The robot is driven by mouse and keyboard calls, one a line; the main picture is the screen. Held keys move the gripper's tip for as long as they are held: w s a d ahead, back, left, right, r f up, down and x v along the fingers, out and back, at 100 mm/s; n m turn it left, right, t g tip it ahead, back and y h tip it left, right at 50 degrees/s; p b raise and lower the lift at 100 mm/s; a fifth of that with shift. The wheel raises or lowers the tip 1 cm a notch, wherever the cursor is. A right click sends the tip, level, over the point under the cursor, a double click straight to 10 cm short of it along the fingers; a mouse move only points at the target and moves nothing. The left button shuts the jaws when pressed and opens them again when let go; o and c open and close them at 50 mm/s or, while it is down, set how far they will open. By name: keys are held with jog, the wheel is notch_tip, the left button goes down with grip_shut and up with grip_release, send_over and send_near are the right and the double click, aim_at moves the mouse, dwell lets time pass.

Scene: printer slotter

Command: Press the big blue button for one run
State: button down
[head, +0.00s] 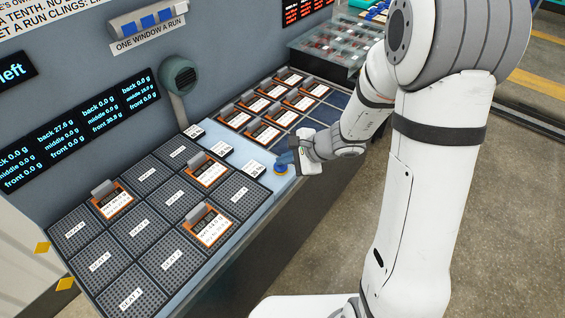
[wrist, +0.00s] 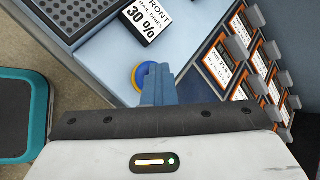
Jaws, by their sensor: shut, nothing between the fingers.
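The big blue button (head: 281,170) has a yellow ring and sits on the light blue strip near the bench's front edge. In the wrist view the button (wrist: 141,77) shows just left of my fingers, which partly cover it. My gripper (head: 288,159) is shut and empty, its blue fingers over the button in the head view. In the wrist view my fingertips (wrist: 158,72) point down beside the button's visible part. I cannot tell whether they touch it.
Dark perforated plates (head: 148,175) with a few orange-framed cards (head: 207,171) lie left of the button. Several more cards (head: 265,134) stand to the right. A label reading 30 % (wrist: 142,22) lies close to the button. Wall displays (head: 60,135) show gram readings.

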aim_at(284, 172)
jog(key=shift+s+d+f+b, duration=0.1)
jog(key=shift+s+f+b, duration=0.15)
jog(key=shift+f, duration=0.35)
jog(key=shift+s+d+f+b, duration=0.15)
jog(key=shift+f+b, duration=0.15)
jog(key=shift+f, duration=0.25)
jog(key=shift+s+f+b, duration=0.3)
jog(key=shift+f+b, duration=0.4)
jog(key=shift+b, duration=0.7)
dwell(0.4)
jog(key=shift+w+r+p, duration=0.3)
jog(key=shift+r+p, duration=0.3)
jog(key=shift+w+r+p, duration=0.25)
jog(key=shift+r+p, duration=0.3)
jog(key=r+p, duration=0.1)
jog(key=r, duration=0.1)
jog(key=r+p, duration=0.1)
jog(key=shift+w+a+r+p, duration=0.1)
jog(key=shift+w+r+p, duration=0.1)
jog(key=shift+r+p, duration=0.15)
jog(key=shift+w, duration=0.1)
jog(key=shift+a+r, duration=0.1)
jog(key=shift+r, duration=0.1)
